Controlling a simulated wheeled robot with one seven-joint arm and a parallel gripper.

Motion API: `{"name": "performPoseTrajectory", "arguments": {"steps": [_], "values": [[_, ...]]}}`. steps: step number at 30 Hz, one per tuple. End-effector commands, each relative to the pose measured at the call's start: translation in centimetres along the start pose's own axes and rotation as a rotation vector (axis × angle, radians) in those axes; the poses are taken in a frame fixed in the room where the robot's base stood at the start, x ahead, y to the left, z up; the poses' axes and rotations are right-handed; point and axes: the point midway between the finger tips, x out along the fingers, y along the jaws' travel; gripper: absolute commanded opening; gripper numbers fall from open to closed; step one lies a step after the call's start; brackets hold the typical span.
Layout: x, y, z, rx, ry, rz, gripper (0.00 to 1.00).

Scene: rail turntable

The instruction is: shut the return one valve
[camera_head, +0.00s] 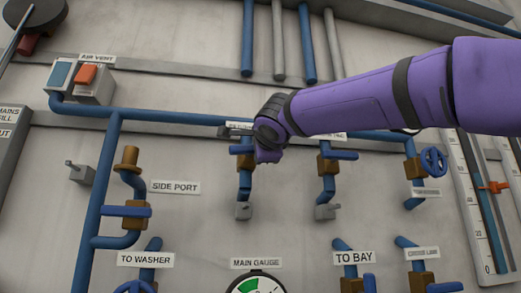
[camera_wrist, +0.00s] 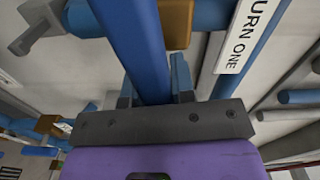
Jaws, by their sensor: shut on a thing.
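The return one valve has a brass-brown body (camera_head: 245,161) on a short blue pipe below the long blue header pipe. Its blue lever (camera_head: 240,149) lies roughly level, about crosswise to that pipe. My gripper (camera_head: 262,143) is at the lever's right part and hides some of it. In the wrist view the blue lever (camera_wrist: 137,45) runs between the two fingers of my gripper (camera_wrist: 153,88), which are shut on it. The brown valve body (camera_wrist: 175,22) is just beyond. The label (camera_wrist: 247,38) reads "URN ONE"; its start is cut off.
Further right is a blue handwheel (camera_head: 433,160). The side port valve (camera_head: 125,210) is at left, the main gauge (camera_head: 257,284) below. Bare wall (camera_head: 285,225) lies between.

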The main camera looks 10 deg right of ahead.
Motion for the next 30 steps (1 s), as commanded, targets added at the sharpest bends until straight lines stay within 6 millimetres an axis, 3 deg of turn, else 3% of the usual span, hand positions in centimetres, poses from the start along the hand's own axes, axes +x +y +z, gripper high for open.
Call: {"name": "performPoseTrajectory", "arguments": {"steps": [9, 25, 26, 29, 30], "values": [[0.04, 0.49, 0.05, 0.116, 0.0, 0.002, 0.0], [0.05, 0.6, 0.06, 0.141, 0.001, 0.004, 0.0], [0.05, 0.6, 0.06, 0.141, 0.001, 0.004, 0.26], [0.05, 0.58, 0.06, 0.14, 0.0, 0.003, 0.49], [0.04, 0.56, 0.06, 0.14, 0.0, 0.003, 0.49]]}}
